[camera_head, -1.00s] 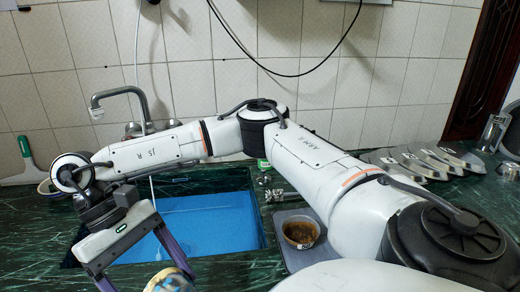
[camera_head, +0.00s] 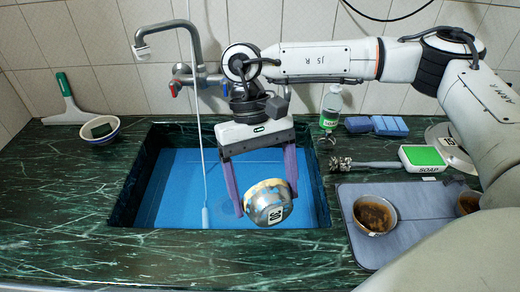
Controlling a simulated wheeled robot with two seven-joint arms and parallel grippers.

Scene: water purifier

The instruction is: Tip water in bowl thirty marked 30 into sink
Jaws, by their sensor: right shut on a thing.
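My right gripper (camera_head: 266,205) reaches down over the sink (camera_head: 165,205) with its two purple fingers spread around a small metal bowl (camera_head: 266,200). The bowl is held between the fingers above the blue basin. It is tilted, with its tan rim up and its silver side facing me. A black-and-white label sits on that side, turned sideways, and I cannot read it surely. The inside of the bowl is mostly hidden, so I cannot tell whether water is in it. No stream of water shows. My left gripper is not in view.
A faucet (camera_head: 190,50) stands behind the sink, with a thin white cord hanging into the basin. A small bowl (camera_head: 100,130) stands left. A grey tray (camera_head: 350,240) at right holds a brown-filled bowl (camera_head: 374,214) and another bowl (camera_head: 468,203). A soap box (camera_head: 422,157) and bottle (camera_head: 331,108) stand behind.

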